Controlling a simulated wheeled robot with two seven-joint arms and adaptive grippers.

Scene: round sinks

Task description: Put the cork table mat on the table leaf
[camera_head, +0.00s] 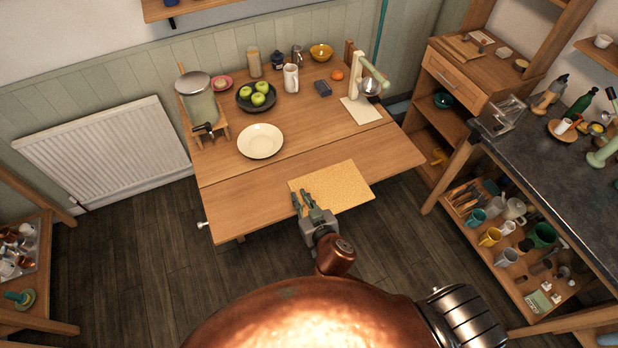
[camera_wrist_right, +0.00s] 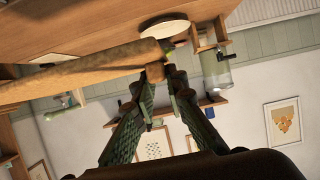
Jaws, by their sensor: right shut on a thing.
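The cork table mat (camera_head: 336,183) is a tan, speckled rectangle at the front of the wooden table leaf (camera_head: 239,203). From above, its near edge reaches past the leaf's front edge. My right gripper (camera_head: 303,198) is shut on the mat at its near left corner. In the right wrist view, the mat (camera_wrist_right: 90,77) shows nearly edge-on, with the fingertips (camera_wrist_right: 164,72) at its end. The head view does not show clearly whether the mat touches the leaf. My left gripper is not in view.
A cream plate (camera_head: 260,141), a dark bowl of green apples (camera_head: 258,96), a drink dispenser (camera_head: 199,103) and a lamp on a pale sheet (camera_head: 361,109) stand farther back. The leaf is bare on both sides of the mat. A dark counter (camera_head: 560,165) stands at right.

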